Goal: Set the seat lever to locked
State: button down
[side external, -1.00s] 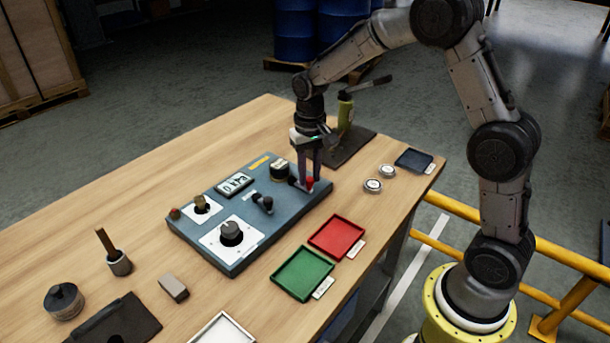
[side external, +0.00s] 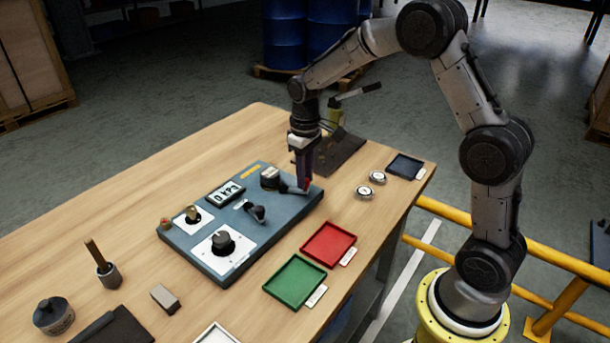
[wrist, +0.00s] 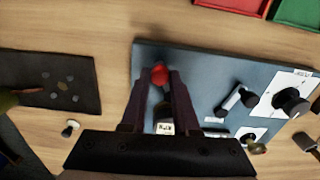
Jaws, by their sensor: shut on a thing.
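The red-knobbed lever (side external: 309,183) stands at the right end of the blue-grey control panel (side external: 268,232). I cannot read a label that names it the seat lever or marks its locked side. My gripper (side external: 303,189) points down over that end of the panel, shut on the lever. In the wrist view the red knob (wrist: 159,74) sits between the two fingertips (wrist: 159,80). The fingers partly hide the lever's base, so its exact angle is hard to tell.
A red tray (side external: 328,244) and a green tray (side external: 295,282) lie in front. A hand pump (side external: 338,112) stands behind my gripper.

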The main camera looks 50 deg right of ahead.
jog(key=shift+w+r, duration=0.1)
jog(key=c, duration=0.7)
grip_release()
jog(key=shift+o, duration=0.2)
notch_tip(320, 180, up, 14)
jog(key=shift+a, duration=0.1)
jog(key=s+a+r+t, duration=0.3)
jog(key=s+a+r, duration=0.2)
jog(key=s+r, duration=0.6)
jog(key=s+a+f+t, duration=0.2)
jog(key=s+f, duration=0.9)
jog(key=s, duration=0.4)
jog(key=shift+t, duration=0.3)
